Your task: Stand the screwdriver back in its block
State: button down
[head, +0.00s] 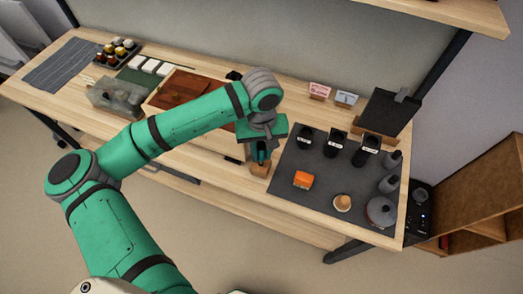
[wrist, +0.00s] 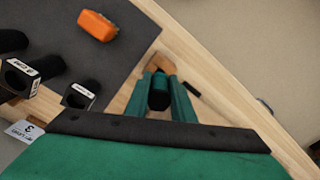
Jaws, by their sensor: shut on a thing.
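My gripper (head: 261,155) is over the front part of the wooden bench, left of the dark mat. In the wrist view its two green fingers (wrist: 160,88) are shut on the screwdriver (wrist: 159,101), whose dark, rounded handle end faces the camera. The small wooden block (head: 259,170) is directly below the fingers at the bench's front; it also shows just beyond the fingertips in the wrist view (wrist: 160,61). The screwdriver's lower part is hidden, so I cannot tell whether its tip is in the block.
The dark mat (head: 290,190) right of the block holds an orange object (head: 303,180), a small round wooden item (head: 342,202) and several black labelled holders (head: 336,140). A wooden box (head: 166,100) stands left, behind my arm. The bench's front edge is close to the block.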

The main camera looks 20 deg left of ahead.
aim_at(261, 158)
jog(key=shift+f, duration=2)
dwell(2.2)
jog(key=c, duration=1.4)
grip_release()
jog(key=shift+c, duration=0.2)
notch_tip(261, 158, up, 11)
jog(key=shift+f, duration=0.1)
